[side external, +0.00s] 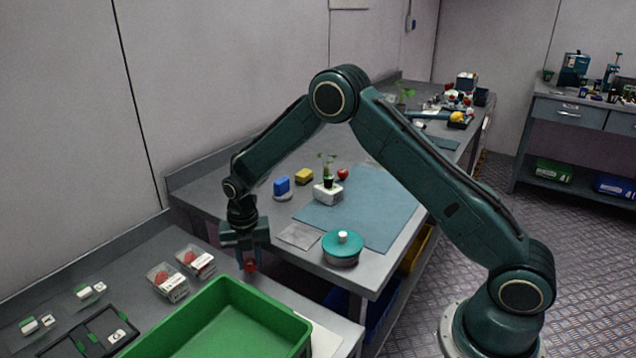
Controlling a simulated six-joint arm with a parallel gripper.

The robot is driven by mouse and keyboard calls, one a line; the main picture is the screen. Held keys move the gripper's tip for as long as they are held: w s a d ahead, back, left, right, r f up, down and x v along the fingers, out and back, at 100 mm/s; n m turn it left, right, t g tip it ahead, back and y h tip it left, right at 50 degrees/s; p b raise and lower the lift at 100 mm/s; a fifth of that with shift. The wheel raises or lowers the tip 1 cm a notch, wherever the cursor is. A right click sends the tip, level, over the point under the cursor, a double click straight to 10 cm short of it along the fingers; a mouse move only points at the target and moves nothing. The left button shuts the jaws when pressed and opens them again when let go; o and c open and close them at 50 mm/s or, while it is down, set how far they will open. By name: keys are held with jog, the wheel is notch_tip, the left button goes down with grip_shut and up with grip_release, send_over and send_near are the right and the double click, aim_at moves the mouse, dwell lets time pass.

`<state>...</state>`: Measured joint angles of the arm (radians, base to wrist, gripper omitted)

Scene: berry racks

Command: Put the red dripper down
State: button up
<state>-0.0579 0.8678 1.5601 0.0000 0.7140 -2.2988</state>
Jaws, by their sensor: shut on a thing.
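My gripper (248,255) points down at the left centre of the side external view. It is shut on the red dripper (250,266), a small red piece of which only the lower part shows below the fingers. The dripper hangs near the gap between the two grey benches, behind the green crate (262,306). I cannot tell how far it is above any surface. The rest of the dripper is hidden by the fingers.
Two clear boxes with red contents, a left one (168,282) and a right one (195,261), stand left of my gripper. A teal-lidded round pot (342,248) and a blue-grey mat (375,210) with a potted seedling (327,184) lie to the right.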

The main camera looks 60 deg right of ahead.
aim_at(250, 262)
jog(key=shift+f, duration=0.35)
jog(key=shift+f, duration=0.15)
jog(key=o, duration=0.9)
jog(key=shift+o, duration=0.2)
jog(key=shift+r, duration=0.2)
notch_tip(250, 262, up, 12)
dwell(0.4)
